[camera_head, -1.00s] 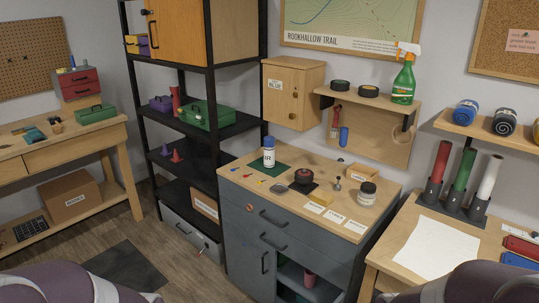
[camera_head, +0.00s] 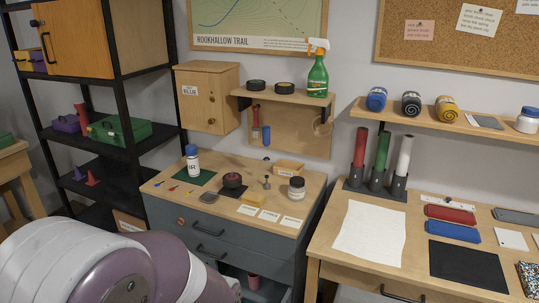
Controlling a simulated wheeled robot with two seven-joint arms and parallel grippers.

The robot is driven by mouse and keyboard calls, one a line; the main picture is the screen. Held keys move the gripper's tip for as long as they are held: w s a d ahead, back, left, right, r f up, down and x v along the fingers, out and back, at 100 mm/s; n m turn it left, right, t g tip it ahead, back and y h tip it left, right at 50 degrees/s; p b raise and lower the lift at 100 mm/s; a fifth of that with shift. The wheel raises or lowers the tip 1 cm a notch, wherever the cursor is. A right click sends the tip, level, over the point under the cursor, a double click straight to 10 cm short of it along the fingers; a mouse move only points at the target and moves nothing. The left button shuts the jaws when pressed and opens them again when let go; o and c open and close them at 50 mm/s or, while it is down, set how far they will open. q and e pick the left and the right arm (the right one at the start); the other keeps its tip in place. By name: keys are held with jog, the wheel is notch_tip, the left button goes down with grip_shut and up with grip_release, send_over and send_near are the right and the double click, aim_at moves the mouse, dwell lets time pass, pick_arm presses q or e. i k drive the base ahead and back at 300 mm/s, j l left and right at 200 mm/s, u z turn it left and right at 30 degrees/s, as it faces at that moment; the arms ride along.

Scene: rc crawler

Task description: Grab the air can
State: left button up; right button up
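The air can (camera_head: 193,160) is a white can with a blue cap and dark lettering. It stands upright on a green mat (camera_head: 197,178) at the back left of the grey cabinet's wooden top (camera_head: 226,207). Nothing holds it. My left arm fills the lower left of the head view, well in front of the can, and its gripper is out of the picture. My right gripper is not in view.
A black shelf rack (camera_head: 110,140) stands left. A workbench (camera_head: 415,245) with upright tubes stands right. A spray bottle (camera_head: 318,78) sits on the wall shelf.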

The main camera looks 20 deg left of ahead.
aim_at(191, 150)
jog(key=i+j+z, duration=0.15)
jog(key=j+z, duration=0.65)
jog(key=j, duration=0.2)
jog(key=j+z, duration=0.4)
jog(key=j, duration=0.15)
jog(key=j+z, duration=0.4)
jog(key=k+j, duration=0.05)
jog(key=j, duration=0.05)
